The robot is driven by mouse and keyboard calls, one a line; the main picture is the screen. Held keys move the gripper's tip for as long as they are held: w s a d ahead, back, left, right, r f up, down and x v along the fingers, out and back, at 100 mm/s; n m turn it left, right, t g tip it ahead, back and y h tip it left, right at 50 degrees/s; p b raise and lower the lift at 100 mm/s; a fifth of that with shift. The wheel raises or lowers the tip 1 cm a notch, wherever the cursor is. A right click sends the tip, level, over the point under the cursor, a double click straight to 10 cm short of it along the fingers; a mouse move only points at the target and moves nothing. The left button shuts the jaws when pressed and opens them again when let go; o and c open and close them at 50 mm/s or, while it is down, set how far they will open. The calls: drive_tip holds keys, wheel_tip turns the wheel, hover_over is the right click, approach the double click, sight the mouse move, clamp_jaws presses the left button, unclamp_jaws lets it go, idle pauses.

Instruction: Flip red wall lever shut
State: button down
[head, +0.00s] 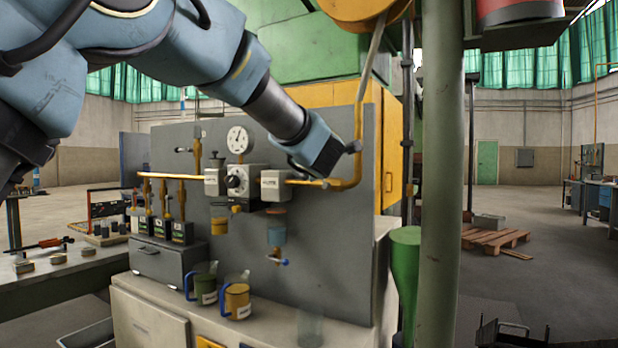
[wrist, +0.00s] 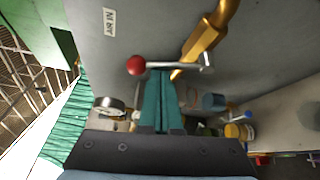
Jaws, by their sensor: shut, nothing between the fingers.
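The red-knobbed wall lever (wrist: 137,65) shows in the wrist view. Its metal rod runs right from the red ball to a mount beside the yellow pipe (wrist: 206,38). The rod lies at an angle to the pipe. My gripper (wrist: 161,72) has its teal fingers together, with their tips at the rod just right of the ball. I cannot tell whether they touch it. In the head view my gripper (head: 322,155) is at the grey panel, by the bend of the yellow pipe (head: 345,184). There it hides most of the lever, including the ball.
The grey panel (head: 335,230) carries a round gauge (head: 239,139), small valves and a hanging glass cup. Below, mugs stand on the cabinet top (head: 268,328). A green column (head: 437,200) stands right of the panel. Open floor lies farther right.

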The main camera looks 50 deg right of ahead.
drive_tip(key=shift+s+d+r+m+t, duration=0.15)
drive_tip(key=shift+s+m+t, duration=0.25)
drive_tip(key=shift+s+m, duration=0.3)
idle(0.5)
